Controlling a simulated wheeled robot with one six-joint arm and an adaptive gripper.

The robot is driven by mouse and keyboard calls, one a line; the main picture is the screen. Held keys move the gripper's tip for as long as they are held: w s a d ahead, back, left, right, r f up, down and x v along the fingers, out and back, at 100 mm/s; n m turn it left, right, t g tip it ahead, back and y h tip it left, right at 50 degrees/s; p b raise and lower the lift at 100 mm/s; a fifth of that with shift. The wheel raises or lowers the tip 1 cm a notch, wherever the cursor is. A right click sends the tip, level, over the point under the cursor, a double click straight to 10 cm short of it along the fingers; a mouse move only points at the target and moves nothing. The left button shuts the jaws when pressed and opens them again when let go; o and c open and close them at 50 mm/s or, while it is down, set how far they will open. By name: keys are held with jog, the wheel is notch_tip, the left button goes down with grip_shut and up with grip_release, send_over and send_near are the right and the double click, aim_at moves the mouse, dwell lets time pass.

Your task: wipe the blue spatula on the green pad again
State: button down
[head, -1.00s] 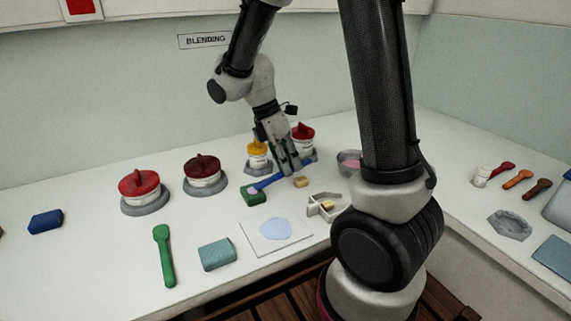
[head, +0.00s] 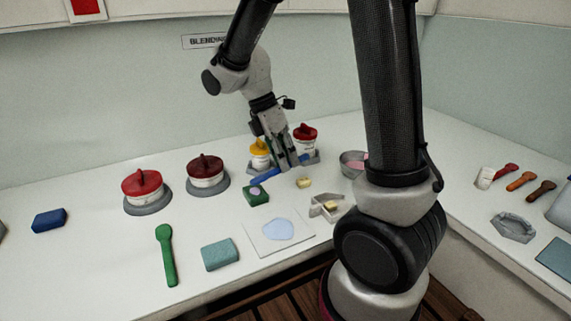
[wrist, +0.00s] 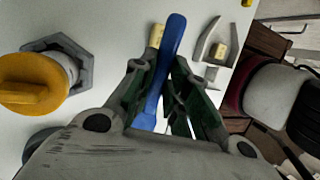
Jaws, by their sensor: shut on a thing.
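My gripper (head: 285,168) is shut on the blue spatula (head: 266,176), at the back of the counter in the head view. In the wrist view the blue spatula (wrist: 172,50) runs between the fingers, its wide end pointing away. The green pad (head: 262,200) lies on the counter just in front of the spatula, with a pale lilac smear on its top. The spatula looks clear of the pad; its exact height is hard to tell. The pad does not show in the wrist view.
Yellow-lidded (head: 260,148) and red-lidded (head: 305,132) pots stand close behind the gripper. A small yellow block (head: 304,183), a pale angular holder (head: 318,212) and a white sheet with a pale blue patch (head: 258,240) lie nearby. A teal block (head: 220,254) is at the front.

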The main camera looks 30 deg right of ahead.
jog(key=shift+r, duration=1.95)
